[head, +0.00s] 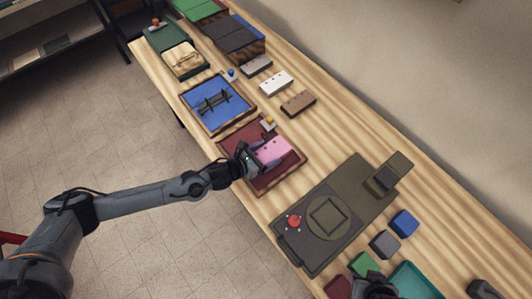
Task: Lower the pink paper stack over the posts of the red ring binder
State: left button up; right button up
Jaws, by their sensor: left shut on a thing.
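The pink paper stack (273,149) is in my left gripper (257,158), which is shut on its left side. The stack is over the red ring binder (287,173), a dark red open tray-like cover on the wooden table. The stack and gripper hide the binder's middle, so its posts do not show. I cannot tell whether the stack touches the binder. My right gripper (374,286) is partly seen at the bottom edge, near small coloured blocks; its fingers are unclear.
A blue binder (216,103) with dark posts lies behind the red one. White (276,83) and brown (298,103) blocks lie to the right. A large olive-grey device (340,215) with a red button is in front. A teal tray (414,281) and blue block (404,223) are at the lower right.

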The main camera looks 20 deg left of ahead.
pick_arm(q)
jog(key=shift+f+b, duration=1.55)
jog(key=shift+f, duration=0.6)
jog(key=shift+s+a+f, duration=0.15)
jog(key=shift+s+f, duration=0.05)
jog(key=shift+f, duration=0.45)
jog(key=o, duration=0.8)
jog(key=shift+c, duration=0.2)
jog(key=shift+o, duration=1.3)
jog(key=shift+w, duration=0.1)
jog(key=shift+o, duration=0.4)
jog(key=shift+w+d, duration=0.1)
jog(key=shift+d, duration=0.2)
jog(key=shift+a+r, duration=0.1)
jog(key=shift+a, duration=0.05)
jog(key=shift+r, duration=0.1)
